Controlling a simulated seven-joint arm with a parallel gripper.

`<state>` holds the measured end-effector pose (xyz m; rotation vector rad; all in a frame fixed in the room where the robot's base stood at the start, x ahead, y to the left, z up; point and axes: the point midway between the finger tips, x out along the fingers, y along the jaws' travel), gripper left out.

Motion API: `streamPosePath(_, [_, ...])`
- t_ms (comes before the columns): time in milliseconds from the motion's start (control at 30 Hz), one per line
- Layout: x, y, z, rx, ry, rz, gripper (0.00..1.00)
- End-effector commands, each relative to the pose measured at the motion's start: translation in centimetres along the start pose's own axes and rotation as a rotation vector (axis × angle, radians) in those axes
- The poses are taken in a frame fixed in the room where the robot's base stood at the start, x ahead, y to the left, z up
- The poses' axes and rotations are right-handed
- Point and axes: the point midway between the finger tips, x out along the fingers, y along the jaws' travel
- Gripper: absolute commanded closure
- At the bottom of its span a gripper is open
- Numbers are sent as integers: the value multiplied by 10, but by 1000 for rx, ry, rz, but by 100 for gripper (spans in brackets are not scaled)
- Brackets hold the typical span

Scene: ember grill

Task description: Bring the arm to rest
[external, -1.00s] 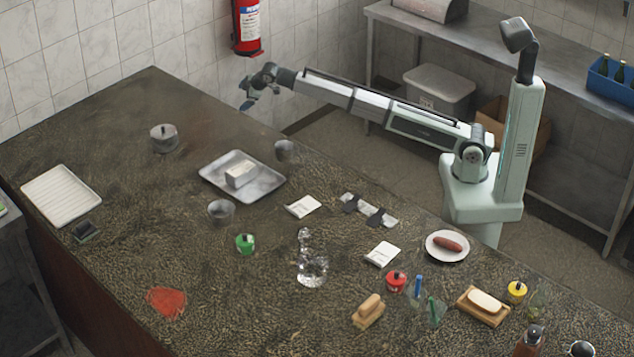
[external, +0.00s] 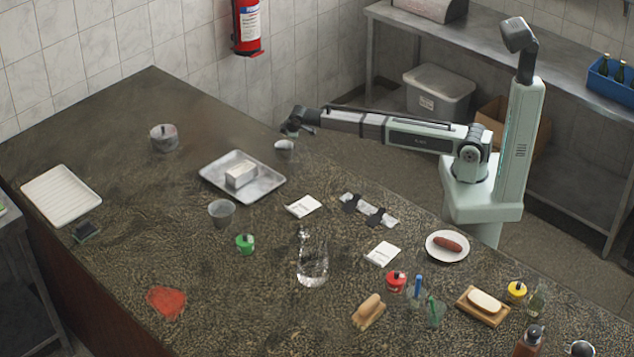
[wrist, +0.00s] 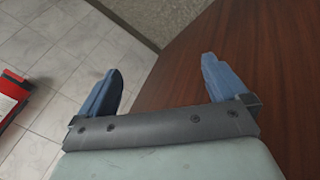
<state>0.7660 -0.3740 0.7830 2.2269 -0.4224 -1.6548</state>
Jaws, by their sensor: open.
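Past the fingers, that view shows a brown wood-like surface on the right and pale floor or wall tiles on the left. In the external view the fingers are small and partly hidden by the wrist.
The counter (external: 130,235) holds a metal tray (external: 265,187) with a pale block, a white ribbed tray (external: 60,195), a grey lidded pot (external: 163,138), a glass bottle (external: 312,268) and a plate with a sausage (external: 447,244). A fire extinguisher (external: 247,25) hangs on the wall.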

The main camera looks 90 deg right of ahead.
Motion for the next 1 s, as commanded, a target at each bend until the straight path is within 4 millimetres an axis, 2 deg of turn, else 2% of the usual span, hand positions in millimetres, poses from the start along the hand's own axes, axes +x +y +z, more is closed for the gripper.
streamPosePath(33, [9, -26, 15, -6, -21, -26, 0])
streamPosePath(100, [21, -57, 31, -10, -48, -60, 0])
streamPosePath(267, [43, -125, 73, -19, -114, -132, 0])
streamPosePath(500, [64, -218, 144, -32, -222, -228, 0])
streamPosePath(800, [71, -318, 246, -51, -374, -327, 0])
streamPosePath(1000, [65, -371, 318, -65, -483, -377, 0])
